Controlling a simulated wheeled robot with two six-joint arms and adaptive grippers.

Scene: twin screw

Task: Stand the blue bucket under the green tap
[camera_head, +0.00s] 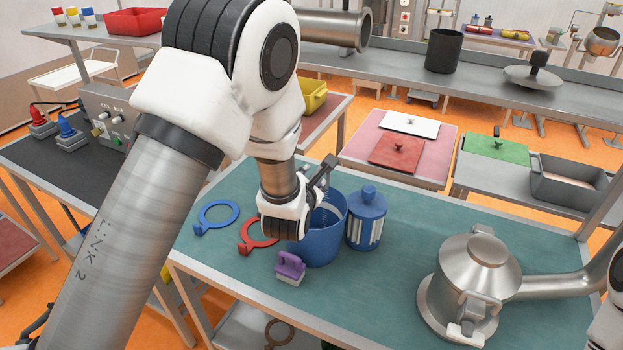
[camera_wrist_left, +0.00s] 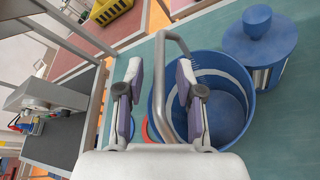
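The blue bucket (camera_head: 322,242) stands upright on the teal-topped table. Its grey bail handle (camera_wrist_left: 161,95) is raised in the left wrist view, where the open bucket (camera_wrist_left: 225,95) also shows. My left gripper (camera_head: 322,182) is over the bucket's left rim in the head view. In the left wrist view its two fingers (camera_wrist_left: 160,76) are apart, with one side of the handle between them. I cannot tell whether they touch it. I cannot make out a green tap in either view.
A blue lidded canister (camera_head: 367,222) stands right beside the bucket. A purple-handled brush (camera_head: 290,267), a red ring (camera_head: 262,245) and a blue ring (camera_head: 236,209) lie nearby. A large metal pot (camera_head: 472,280) stands at right. Teal tabletop is clear between canister and pot.

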